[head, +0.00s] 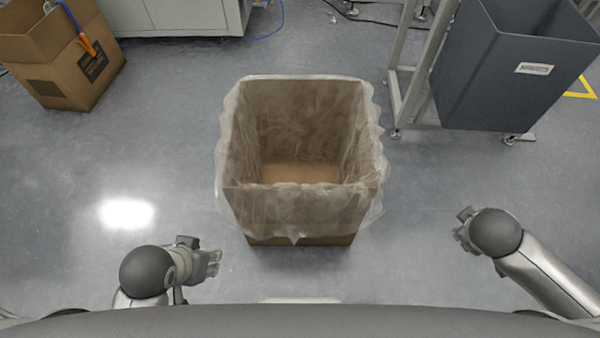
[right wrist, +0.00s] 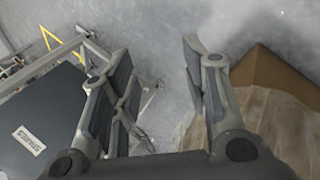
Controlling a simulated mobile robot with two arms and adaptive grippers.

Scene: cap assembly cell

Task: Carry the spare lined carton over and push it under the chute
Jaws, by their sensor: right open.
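The lined carton (head: 300,240) stands upright on the floor in front of me in the head view. It is open at the top and empty, with a clear plastic liner (head: 232,150) folded over its rim. My left gripper (head: 216,262) is to the left of its near side, apart from it; its finger opening cannot be made out. My right gripper (head: 462,228) is to the right of the carton, with a gap between. In the right wrist view my right gripper (right wrist: 160,75) is open and empty, and the carton (right wrist: 275,75) shows at the right.
A grey bin (head: 500,80) with a label stands by a metal frame (head: 408,70) at the upper right. Another brown carton (head: 45,70) with an orange and blue tool (head: 88,45) is at the upper left. A pale cabinet (head: 175,18) is at the back. Floor around the lined carton is clear.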

